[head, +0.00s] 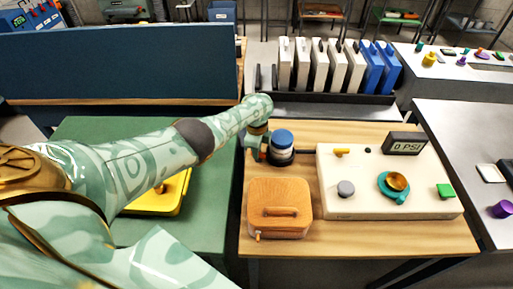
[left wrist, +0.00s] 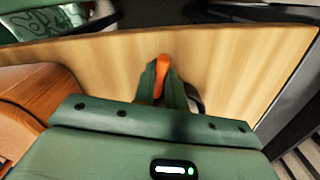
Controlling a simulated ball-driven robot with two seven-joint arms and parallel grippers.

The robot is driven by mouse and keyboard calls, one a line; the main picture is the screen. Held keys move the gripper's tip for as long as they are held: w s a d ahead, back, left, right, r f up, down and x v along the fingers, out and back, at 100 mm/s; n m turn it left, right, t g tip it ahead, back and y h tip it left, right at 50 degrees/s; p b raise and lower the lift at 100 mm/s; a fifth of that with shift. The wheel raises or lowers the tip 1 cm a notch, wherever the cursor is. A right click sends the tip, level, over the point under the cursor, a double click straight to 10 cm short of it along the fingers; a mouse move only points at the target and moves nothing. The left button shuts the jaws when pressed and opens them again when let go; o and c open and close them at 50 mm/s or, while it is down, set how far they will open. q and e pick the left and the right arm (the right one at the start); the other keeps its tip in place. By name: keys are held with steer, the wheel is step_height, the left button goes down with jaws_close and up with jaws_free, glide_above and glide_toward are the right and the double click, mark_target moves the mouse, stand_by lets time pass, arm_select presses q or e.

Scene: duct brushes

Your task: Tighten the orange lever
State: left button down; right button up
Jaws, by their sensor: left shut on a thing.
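The orange lever (left wrist: 162,66) shows in the left wrist view, upright in the picture between the fingers of my left gripper (left wrist: 163,88), which is shut on it. In the head view my left gripper (head: 259,147) is at the left side of a blue-capped round fitting (head: 282,139) on the wooden tabletop (head: 290,229). My arm and gripper hide most of the lever there, so its angle to the fitting cannot be told. My right gripper is not in view.
A wooden box with a handle (head: 279,207) stands just in front of the fitting. A cream panel (head: 355,203) with knobs and a display (head: 405,143) reading 0 PSI lies to the right. White and blue upright cases (head: 336,66) stand behind. A yellow tray (head: 160,203) is left.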

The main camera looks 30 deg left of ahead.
arm_select(q)
steer(key=shift+n+p, duration=0.3)
steer(key=shift+n, duration=1.2)
steer(key=c, duration=1.7)
jaws_free()
steer(key=shift+r, duration=0.1)
step_height(320, 180, up, 16)
steer(key=p, duration=1.2)
